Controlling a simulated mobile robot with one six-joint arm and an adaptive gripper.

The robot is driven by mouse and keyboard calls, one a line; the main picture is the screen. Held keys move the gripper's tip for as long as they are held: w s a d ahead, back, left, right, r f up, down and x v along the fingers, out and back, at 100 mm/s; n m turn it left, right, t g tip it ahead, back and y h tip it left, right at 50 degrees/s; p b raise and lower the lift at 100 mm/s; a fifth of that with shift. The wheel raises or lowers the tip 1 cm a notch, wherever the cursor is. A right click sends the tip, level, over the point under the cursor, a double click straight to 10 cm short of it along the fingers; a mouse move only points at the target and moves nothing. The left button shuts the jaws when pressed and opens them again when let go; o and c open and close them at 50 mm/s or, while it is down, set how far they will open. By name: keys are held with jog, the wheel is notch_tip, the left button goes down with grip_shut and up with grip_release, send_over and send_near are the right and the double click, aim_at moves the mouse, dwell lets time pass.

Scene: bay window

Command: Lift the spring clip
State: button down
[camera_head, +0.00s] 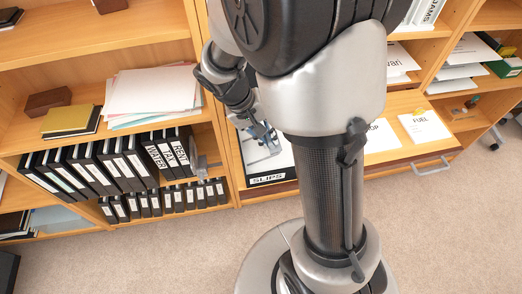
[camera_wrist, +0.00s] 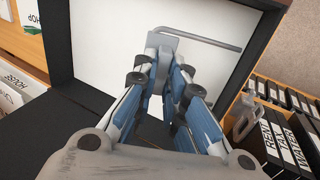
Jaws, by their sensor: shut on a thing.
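My gripper (camera_wrist: 162,62) has blue-padded fingers and points down over a black-rimmed tray with a white floor. Its fingertips are closed on a small grey piece, the spring clip (camera_wrist: 164,42), whose far end shows between them. A thin grey bent bar shows beside the clip over the white floor. In the head view my gripper (camera_head: 264,138) is partly hidden behind my arm, above the tray (camera_head: 267,178) labelled SLIPS. The clip is too small there to make out, and I cannot tell whether it touches the tray floor.
Binders (camera_head: 120,165) stand on the shelf left of the tray; they show at right in the wrist view (camera_wrist: 285,140). A grey object (camera_wrist: 240,118) stands beside them. A paper stack (camera_head: 150,90) lies above. A FUEL sheet (camera_head: 424,127) lies right. The carpet in front is clear.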

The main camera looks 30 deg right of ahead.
jog(key=shift+r, duration=0.1)
jog(key=shift+a, duration=0.1)
jog(key=shift+w+a+h+b, duration=0.1)
jog(key=shift+a+h+b, duration=0.2)
jog(key=shift+h, duration=0.2)
jog(key=shift+a+r+g+h, duration=0.15)
jog(key=shift+r+g+h, duration=0.15)
jog(key=shift+r+h, duration=0.1)
